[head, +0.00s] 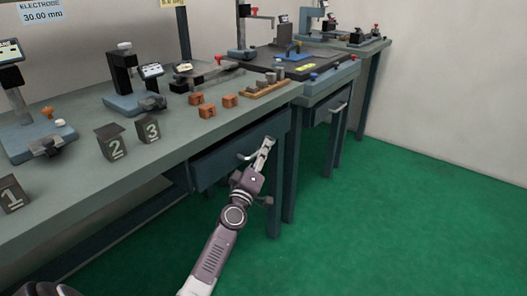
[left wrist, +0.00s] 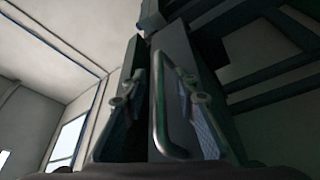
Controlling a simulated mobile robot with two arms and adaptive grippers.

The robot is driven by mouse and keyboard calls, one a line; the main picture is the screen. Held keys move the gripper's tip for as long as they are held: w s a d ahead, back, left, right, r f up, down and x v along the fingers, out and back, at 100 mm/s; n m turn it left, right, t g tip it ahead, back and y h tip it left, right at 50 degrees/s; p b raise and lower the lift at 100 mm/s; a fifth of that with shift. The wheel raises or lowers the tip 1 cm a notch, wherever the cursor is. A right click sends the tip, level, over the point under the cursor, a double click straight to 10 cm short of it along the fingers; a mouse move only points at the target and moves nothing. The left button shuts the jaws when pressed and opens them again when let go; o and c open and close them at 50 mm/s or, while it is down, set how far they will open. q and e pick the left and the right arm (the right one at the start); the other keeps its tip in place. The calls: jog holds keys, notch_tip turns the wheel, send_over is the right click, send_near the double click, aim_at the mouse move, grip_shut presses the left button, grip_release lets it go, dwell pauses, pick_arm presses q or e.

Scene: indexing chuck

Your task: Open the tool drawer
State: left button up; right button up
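The tool drawer (head: 220,163) is a dark blue-grey front under the near workbench. I cannot tell for sure whether it stands slightly out. Its pale bar handle (head: 247,156) is partly hidden by my left gripper (head: 264,153), which is at the handle's right part. In the left wrist view the handle (left wrist: 158,100) runs lengthwise between the two fingers of my left gripper (left wrist: 160,108). The fingers are apart, with a gap beside the bar on the left; the right finger is close to it. My right gripper is not in view.
The near workbench (head: 75,185) carries numbered blocks (head: 112,143), orange blocks (head: 230,101) and several gauges on stands. A second bench with a drawer handle (head: 338,107) stands behind. The green floor (head: 400,220) to the right is clear.

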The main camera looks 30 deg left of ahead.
pick_arm(q)
jog(key=shift+w+a, duration=0.1)
jog(key=shift+w, duration=0.25)
jog(key=shift+c, duration=0.3)
grip_shut()
